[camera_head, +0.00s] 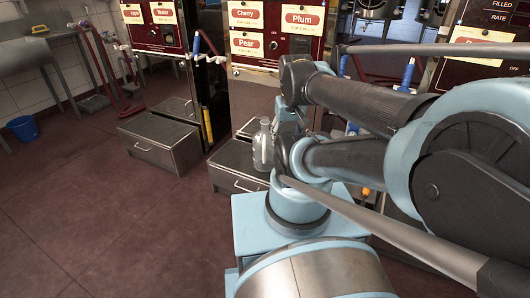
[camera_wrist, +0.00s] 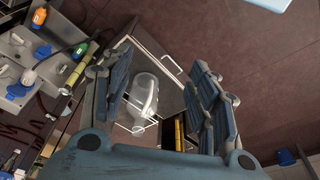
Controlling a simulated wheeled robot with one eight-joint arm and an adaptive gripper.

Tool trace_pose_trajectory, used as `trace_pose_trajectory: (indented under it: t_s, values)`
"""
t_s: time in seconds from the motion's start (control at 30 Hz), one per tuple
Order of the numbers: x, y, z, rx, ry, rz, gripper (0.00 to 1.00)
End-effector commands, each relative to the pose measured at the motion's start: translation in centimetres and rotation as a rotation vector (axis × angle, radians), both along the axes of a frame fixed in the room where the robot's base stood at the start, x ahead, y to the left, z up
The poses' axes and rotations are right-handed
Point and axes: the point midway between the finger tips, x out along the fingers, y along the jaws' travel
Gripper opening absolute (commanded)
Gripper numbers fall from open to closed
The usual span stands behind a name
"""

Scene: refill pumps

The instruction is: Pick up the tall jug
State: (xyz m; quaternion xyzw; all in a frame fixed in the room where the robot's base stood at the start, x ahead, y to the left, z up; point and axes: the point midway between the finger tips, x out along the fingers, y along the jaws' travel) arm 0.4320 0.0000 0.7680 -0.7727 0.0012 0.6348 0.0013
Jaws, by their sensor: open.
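The tall jug (camera_head: 263,146) is a clear, see-through bottle-shaped vessel with a narrow neck. In the head view it stands on the dark top of a low metal drawer box, partly hidden by my arm. In the wrist view the jug (camera_wrist: 143,95) shows between the two fingers of my gripper (camera_wrist: 160,95). My gripper is open, with one finger on each side of the jug in that view. I cannot tell whether either finger touches it. In the head view the gripper is mostly hidden behind my arm links.
The drawer box (camera_head: 237,182) under the jug stands before a dispenser panel labelled Cherry, Plum and Pear (camera_head: 275,35). Another drawer box (camera_head: 160,142) stands to its left. A blue bucket (camera_head: 23,128) is at the far left. The reddish tiled floor (camera_head: 110,215) is clear at left.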

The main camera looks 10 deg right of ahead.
Motion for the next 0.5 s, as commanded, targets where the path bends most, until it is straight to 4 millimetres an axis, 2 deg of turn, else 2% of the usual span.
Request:
trace_pose_trajectory:
  t_s: [0.27, 0.5]
  values:
    - [4.4, 0.3, 3.5, 0.054, 0.023, -0.202, 0.55]
    - [9.7, 0.3, 6.1, 0.109, 0.051, -0.434, 0.55]
